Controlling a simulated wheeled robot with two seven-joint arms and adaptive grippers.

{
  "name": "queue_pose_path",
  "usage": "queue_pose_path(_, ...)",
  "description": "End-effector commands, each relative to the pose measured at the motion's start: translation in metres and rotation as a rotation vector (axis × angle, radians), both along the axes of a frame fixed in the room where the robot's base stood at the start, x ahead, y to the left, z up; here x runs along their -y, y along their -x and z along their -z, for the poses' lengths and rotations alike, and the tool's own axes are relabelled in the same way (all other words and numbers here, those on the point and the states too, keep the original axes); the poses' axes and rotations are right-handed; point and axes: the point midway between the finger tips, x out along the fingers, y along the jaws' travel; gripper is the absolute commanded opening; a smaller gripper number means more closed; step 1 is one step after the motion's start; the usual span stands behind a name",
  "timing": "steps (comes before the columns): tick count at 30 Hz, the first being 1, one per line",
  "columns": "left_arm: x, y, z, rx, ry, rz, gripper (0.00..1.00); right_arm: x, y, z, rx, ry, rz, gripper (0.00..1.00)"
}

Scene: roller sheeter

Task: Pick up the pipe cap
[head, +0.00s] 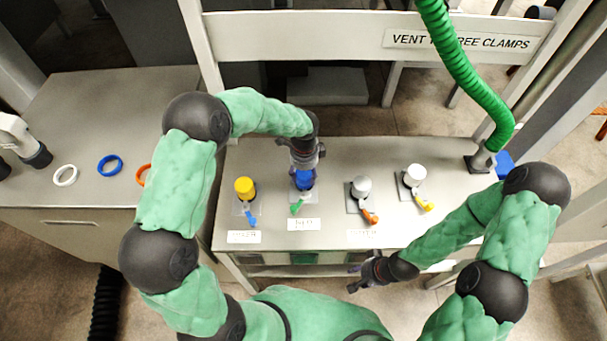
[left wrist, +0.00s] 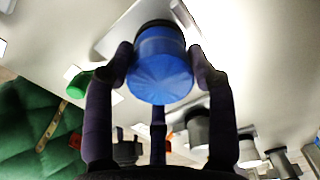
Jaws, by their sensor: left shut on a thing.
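The blue pipe cap (head: 304,181) is at the second station from the left on the grey bench, just above a green valve handle (head: 297,205). My left gripper (head: 303,172) comes down over it from above and is shut on it. In the left wrist view the blue cap (left wrist: 161,66) sits between the dark fingers, gripped on its sides, with its round top facing the camera. I cannot tell whether the cap is clear of its pipe. My right gripper (head: 359,278) is in front of the bench, empty, with its fingers apart.
A yellow cap (head: 245,187), a grey cap (head: 361,186) and a white cap (head: 414,174) stand at the neighbouring stations with coloured handles. Coloured rings, one blue (head: 110,165), lie on the left table.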

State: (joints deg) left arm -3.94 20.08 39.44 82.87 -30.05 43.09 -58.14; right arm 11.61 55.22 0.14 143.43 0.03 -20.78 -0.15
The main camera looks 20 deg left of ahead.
Motion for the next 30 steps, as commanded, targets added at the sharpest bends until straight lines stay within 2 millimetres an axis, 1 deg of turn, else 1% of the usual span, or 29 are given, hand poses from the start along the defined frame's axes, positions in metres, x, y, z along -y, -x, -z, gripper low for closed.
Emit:
queue_pose_path(5,0.000,0.000,-0.005,0.000,0.000,0.000,0.23,0.000,0.000,-0.002,0.000,0.000,0.000,0.40)
queue_pose_path(8,0.000,0.000,-0.014,0.001,0.000,-0.001,0.23,0.000,0.000,-0.005,0.000,0.000,0.000,0.40)
queue_pose_path(12,0.000,0.000,-0.035,0.002,0.000,-0.001,0.23,0.000,0.000,-0.012,0.000,0.000,0.000,0.40)
queue_pose_path(14,0.002,0.009,-0.044,0.002,0.000,0.001,0.23,0.000,0.000,-0.014,0.000,0.000,0.000,0.40)
queue_pose_path(17,0.006,0.024,-0.064,0.002,0.000,0.002,0.23,0.000,0.000,-0.019,0.000,0.000,0.000,0.40)
queue_pose_path(21,0.013,0.049,-0.095,0.003,0.001,0.002,0.23,0.000,0.000,-0.026,0.000,0.000,0.000,0.40)
queue_pose_path(27,0.023,0.094,-0.113,0.001,0.000,0.003,0.23,0.000,0.000,-0.032,0.000,0.000,0.000,0.40)
queue_pose_path(30,0.028,0.110,-0.120,0.001,0.000,0.003,0.23,0.000,0.000,-0.034,0.000,0.000,0.000,0.40)
